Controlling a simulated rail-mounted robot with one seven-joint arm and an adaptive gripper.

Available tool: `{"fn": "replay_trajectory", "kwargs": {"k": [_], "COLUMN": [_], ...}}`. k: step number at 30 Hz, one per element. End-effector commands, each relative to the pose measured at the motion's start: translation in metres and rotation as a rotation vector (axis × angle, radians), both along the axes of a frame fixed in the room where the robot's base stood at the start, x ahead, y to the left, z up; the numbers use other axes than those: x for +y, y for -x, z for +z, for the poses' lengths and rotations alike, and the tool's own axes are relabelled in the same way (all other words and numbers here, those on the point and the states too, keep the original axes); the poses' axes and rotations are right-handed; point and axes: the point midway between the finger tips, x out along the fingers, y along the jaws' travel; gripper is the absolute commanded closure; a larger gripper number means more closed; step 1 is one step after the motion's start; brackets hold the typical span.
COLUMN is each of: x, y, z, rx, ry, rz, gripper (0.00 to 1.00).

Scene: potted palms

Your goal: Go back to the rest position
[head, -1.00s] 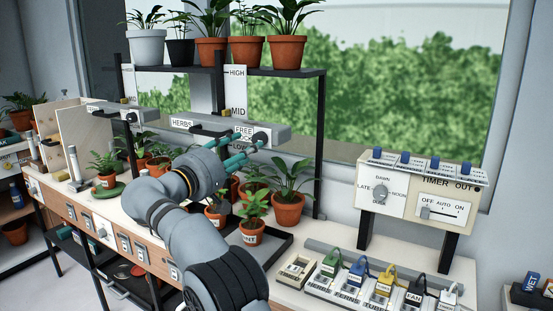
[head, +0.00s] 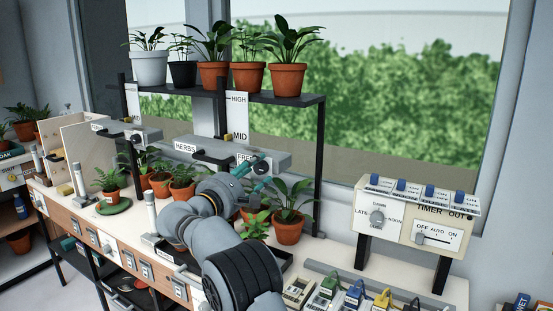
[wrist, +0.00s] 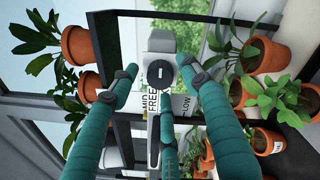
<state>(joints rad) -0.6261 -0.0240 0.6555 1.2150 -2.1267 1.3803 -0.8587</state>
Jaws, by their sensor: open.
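My gripper (head: 264,174) has teal fingers. In the head view it is in front of the right end of the grey lamp bar labelled FREE (head: 248,160), pointing away from me. In the wrist view my gripper (wrist: 160,78) is open, with its fingers spread and nothing held between them. A round dark knob (wrist: 161,74) on the end of the bar shows between the fingertips. A gap seems to lie between fingers and knob, but I cannot tell its size. My arm partly hides the pots behind it.
A black shelf (head: 300,99) with several potted plants stands above the bar. Potted plants (head: 289,225) stand on the bench beside my arm. A timer box (head: 415,218) and a row of coloured plugs (head: 355,294) are at the right.

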Motion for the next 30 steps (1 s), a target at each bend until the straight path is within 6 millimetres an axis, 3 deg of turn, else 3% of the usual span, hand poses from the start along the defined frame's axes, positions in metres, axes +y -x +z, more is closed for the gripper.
{"fn": "replay_trajectory", "kwargs": {"k": [1, 18, 24, 30], "x": [0.0, 0.0, 0.011, 0.012], "y": [0.0, 0.0, 0.019, 0.025], "z": [0.009, 0.006, -0.001, 0.0], "rx": [0.031, 0.289, 0.289, 0.289], "ry": [0.05, 0.489, 0.492, 0.49], "rz": [0.0, 0.001, 0.002, 0.0], "gripper": [0.53, 0.53, 0.53, 0.53]}}
